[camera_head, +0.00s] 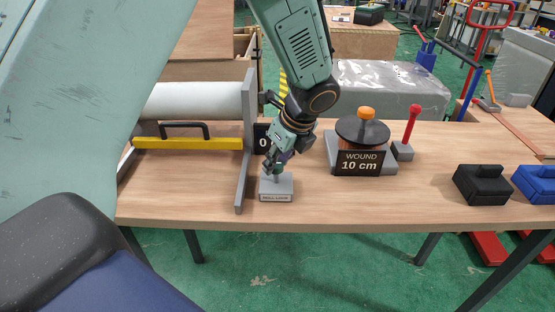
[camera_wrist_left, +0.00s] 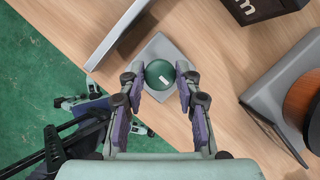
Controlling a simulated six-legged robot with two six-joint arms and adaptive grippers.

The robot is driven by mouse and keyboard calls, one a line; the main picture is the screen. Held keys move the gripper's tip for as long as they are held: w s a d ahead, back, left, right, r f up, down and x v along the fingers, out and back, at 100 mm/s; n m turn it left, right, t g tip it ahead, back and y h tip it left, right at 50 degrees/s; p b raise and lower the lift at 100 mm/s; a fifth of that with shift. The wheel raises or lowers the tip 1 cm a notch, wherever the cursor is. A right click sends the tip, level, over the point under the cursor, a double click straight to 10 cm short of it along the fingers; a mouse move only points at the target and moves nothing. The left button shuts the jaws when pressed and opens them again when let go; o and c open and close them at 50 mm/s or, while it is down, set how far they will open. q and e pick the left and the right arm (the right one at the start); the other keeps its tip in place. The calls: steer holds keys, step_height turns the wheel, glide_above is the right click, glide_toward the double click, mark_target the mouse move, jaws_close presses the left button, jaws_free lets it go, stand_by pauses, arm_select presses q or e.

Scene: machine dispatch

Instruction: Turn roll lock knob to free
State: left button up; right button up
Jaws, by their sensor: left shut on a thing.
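The roll lock is a small grey block (camera_head: 276,190) labelled "ROLL LOCK" near the front edge of the table. Its knob is round and dark green with a short white mark, seen from above in the left wrist view (camera_wrist_left: 160,74). In the head view the knob is mostly hidden by my left gripper (camera_head: 274,168), which comes down on it from above. In the left wrist view the fingers of my left gripper (camera_wrist_left: 160,88) stand on both sides of the knob, shut on it.
A grey upright plate (camera_head: 245,150) stands just left of the lock, beside a white roll (camera_head: 193,101) and a yellow bar (camera_head: 190,143). To the right are a winder labelled "WOUND 10 cm" (camera_head: 359,163), a red-knobbed lever (camera_head: 411,125) and a black box (camera_head: 481,185).

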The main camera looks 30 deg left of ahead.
arm_select(q)
steer(key=shift+r+n+p, duration=0.1)
steer(key=shift+n+p, duration=0.5)
steer(key=shift+p, duration=0.35)
steer(key=n+g+p, duration=0.1)
steer(key=n+p, duration=0.2)
steer(key=p, duration=0.1)
steer(key=shift+g, duration=0.4)
steer(key=n+g+p, duration=0.1)
steer(key=n+p, duration=0.1)
steer(key=n, duration=0.2)
steer(key=shift+w+p, duration=0.2)
steer(key=shift+p, duration=0.2)
steer(key=n+p, duration=0.1)
steer(key=n, duration=0.1)
steer(key=n+g+h, duration=0.1)
steer(key=n, duration=0.1)
steer(key=shift+n+g+p, duration=0.3)
steer(key=shift+p, duration=0.05)
steer(key=n+h, duration=0.1)
steer(key=n, duration=0.1)
steer(key=n+h, duration=0.1)
steer(key=n, duration=0.2)
steer(key=shift+w+a+g+p, duration=0.15)
steer(key=shift+g+p, duration=0.15)
steer(key=shift+g, duration=0.1)
steer(key=shift+n, duration=0.3)
steer(key=o, duration=1.1)
steer(key=shift+o, duration=0.2)
